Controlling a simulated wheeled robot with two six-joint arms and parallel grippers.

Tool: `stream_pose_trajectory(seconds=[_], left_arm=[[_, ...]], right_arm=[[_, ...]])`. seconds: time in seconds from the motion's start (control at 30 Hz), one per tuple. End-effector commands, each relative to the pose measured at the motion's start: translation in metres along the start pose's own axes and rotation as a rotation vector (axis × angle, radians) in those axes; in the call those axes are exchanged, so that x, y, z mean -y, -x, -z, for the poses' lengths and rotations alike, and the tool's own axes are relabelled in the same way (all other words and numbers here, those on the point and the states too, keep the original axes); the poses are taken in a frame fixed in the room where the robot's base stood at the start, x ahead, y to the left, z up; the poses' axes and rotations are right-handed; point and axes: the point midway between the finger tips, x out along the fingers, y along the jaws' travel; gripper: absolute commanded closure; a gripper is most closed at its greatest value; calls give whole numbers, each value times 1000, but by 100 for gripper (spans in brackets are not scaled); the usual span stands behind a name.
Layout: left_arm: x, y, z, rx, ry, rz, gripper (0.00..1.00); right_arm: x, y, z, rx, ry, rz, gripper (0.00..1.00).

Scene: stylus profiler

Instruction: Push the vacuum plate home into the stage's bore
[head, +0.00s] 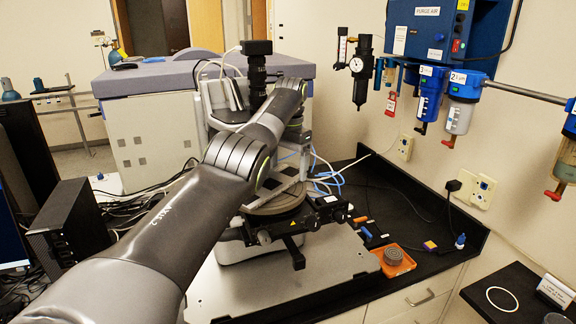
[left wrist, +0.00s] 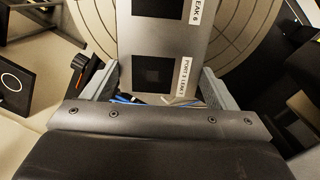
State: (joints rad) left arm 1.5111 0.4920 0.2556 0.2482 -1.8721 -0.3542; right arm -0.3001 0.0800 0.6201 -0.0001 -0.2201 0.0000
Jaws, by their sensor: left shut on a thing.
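My left gripper (left wrist: 159,72) has its two fingers against the side edges of a grey plate with dark squares and printed labels, which looks like the vacuum plate (left wrist: 190,45). The plate lies over the round, grooved stage (left wrist: 240,62). In the head view, my left arm reaches in from the lower left and bends down over the stage (head: 270,207). There my left gripper (head: 284,182) is partly hidden by the arm. The bore is hidden, so I cannot tell how deep the plate sits. My right gripper is not in view.
A black camera column (head: 257,75) stands behind the arm. Loose cables and blue tubes lie behind and right of the stage. An orange tray (head: 398,270) with a grey puck (head: 393,256) lies to the right. The black bench (head: 420,205) beyond has free room.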

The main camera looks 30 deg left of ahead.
Motion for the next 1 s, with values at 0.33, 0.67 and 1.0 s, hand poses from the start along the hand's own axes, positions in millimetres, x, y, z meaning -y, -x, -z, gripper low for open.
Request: stream_pose_trajectory(seconds=[0.33,0.67,1.0], left_arm=[[-2,-7,-1,13,0,-8,7],[-1,-7,-2,13,1,-7,0],[0,-8,-2,14,1,-6,0]], right_arm=[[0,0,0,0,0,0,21],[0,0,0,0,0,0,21],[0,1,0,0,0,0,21]])
